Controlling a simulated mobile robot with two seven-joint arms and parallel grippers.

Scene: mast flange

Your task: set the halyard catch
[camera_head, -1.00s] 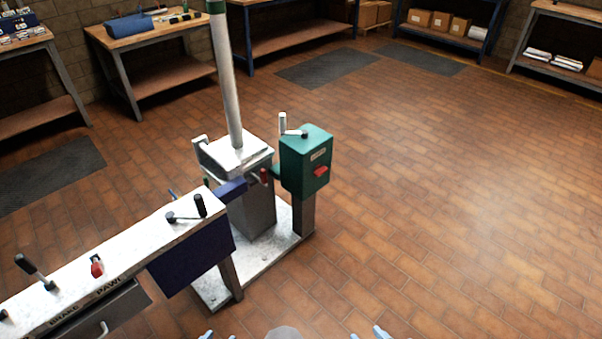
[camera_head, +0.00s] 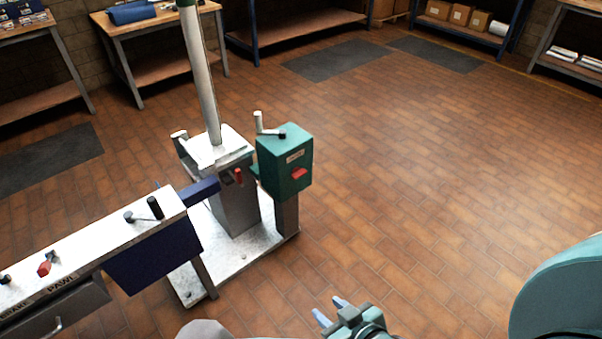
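A teal box (camera_head: 286,160) stands on a grey post, with a red lever (camera_head: 299,174) on its front and a white crank with a dark hub (camera_head: 262,126) on top. Left of it, the mast (camera_head: 200,75) rises from a pale flange block (camera_head: 217,146). A small red handle (camera_head: 239,177) shows on the block's near side. Which part is the halyard catch, I cannot tell. My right gripper (camera_head: 329,309) is at the bottom, in front of the base plate, its two pale fingers apart and nothing between them. My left gripper is out of view.
A long bench (camera_head: 100,238) marked BRAKE and PAWL, with a black-gripped crank and a red lever, runs in from the lower left. A blue bar (camera_head: 202,190) lies between it and the block. The white base plate (camera_head: 228,258) is below. Open brick floor (camera_head: 420,180) lies right.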

